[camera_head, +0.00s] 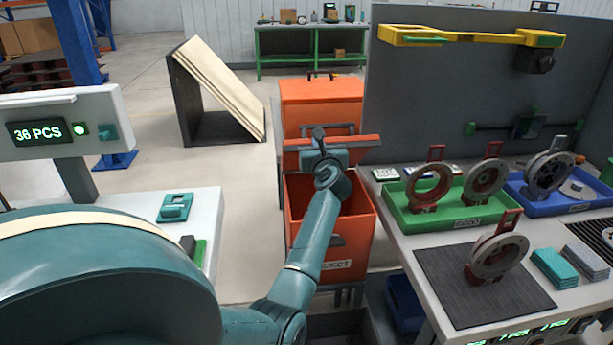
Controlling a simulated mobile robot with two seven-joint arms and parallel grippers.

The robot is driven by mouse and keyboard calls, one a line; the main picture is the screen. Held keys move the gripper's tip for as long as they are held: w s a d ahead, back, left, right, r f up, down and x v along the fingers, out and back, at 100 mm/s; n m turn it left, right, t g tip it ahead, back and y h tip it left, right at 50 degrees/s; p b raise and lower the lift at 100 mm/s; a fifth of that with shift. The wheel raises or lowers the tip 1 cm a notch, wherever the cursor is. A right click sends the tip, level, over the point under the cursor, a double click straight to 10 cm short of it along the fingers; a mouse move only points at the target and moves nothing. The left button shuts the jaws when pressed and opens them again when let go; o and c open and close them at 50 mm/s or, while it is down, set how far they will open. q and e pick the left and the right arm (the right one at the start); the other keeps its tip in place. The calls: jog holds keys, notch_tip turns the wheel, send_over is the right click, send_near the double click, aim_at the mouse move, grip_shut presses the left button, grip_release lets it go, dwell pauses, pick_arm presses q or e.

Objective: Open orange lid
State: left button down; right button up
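An orange bin (302,245) with a label ending in "JECT" stands on the floor at the centre, left of the workbench. Its top is open toward me and part of its dark inside shows. The orange lid (362,143) shows as a narrow raised strip, nearly edge-on, along the far side of the opening. My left arm reaches over the bin. My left gripper (319,134) is at the middle of the lid strip and seems to touch it. My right gripper is not in view.
A second orange box (320,97) stands just behind. The workbench at right holds a green tray (400,212), a blue tray (530,201) with reels, and a dark mat (445,290). A counter panel (60,122) reading "36 PCS" stands at left. Floor left of the bin is clear.

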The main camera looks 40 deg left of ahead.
pick_arm(q)
jog(key=w+a+r, duration=0.2)
jog(key=shift+a+r, duration=0.25)
jog(key=shift+r, duration=0.15)
jog(key=shift+w+f, duration=0.15)
jog(key=shift+w, duration=0.15)
jog(key=shift+d, duration=0.1)
dwell(0.6)
